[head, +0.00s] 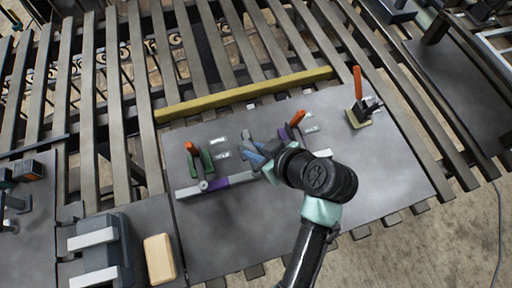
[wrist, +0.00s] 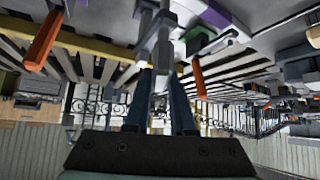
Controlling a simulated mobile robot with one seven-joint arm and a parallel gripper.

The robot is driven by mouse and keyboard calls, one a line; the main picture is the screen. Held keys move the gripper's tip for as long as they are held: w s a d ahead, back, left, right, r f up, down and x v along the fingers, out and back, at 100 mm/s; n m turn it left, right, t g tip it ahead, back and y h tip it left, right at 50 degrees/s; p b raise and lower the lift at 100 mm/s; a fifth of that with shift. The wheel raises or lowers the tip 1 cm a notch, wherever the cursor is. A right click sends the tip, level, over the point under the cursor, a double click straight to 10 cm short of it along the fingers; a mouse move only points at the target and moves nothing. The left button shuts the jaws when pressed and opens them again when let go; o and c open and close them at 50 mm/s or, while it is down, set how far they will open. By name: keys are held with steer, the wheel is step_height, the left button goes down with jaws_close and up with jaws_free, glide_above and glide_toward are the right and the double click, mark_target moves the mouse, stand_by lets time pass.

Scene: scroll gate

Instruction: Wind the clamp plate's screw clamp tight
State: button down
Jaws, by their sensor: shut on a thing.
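The grey clamp plate (head: 370,190) lies across the slats. My gripper (head: 262,152) reaches down over its middle, its blue fingers partly hidden by my own wrist. In the wrist view my gripper (wrist: 158,85) has its two dark blue fingers shut on a grey metal part of the screw clamp (wrist: 162,45). Most of that clamp is hidden behind my wrist in the head view. How tight it sits cannot be told. Orange-handled clamps stand on both sides: one left (head: 192,149), one close right (head: 297,118).
A third orange-handled clamp (head: 358,85) stands at the plate's far right. A yellow bar (head: 245,94) lies along the back edge. Grey blocks (head: 98,240) and a wooden block (head: 160,259) sit at the front left. The plate's right front is clear.

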steer(key=shift+s+m+t+h+p, duration=0.1)
steer(key=shift+m+t+h+p, duration=0.35)
steer(key=shift+m, duration=0.35)
steer(key=shift+m+t+h, duration=0.25)
steer(key=shift+m+h, duration=0.3)
steer(key=shift+m, duration=0.15)
steer(key=c, duration=0.8)
jaws_free()
steer(key=shift+o, duration=0.2)
steer(key=b+v, duration=0.1)
steer(key=v, duration=1.2)
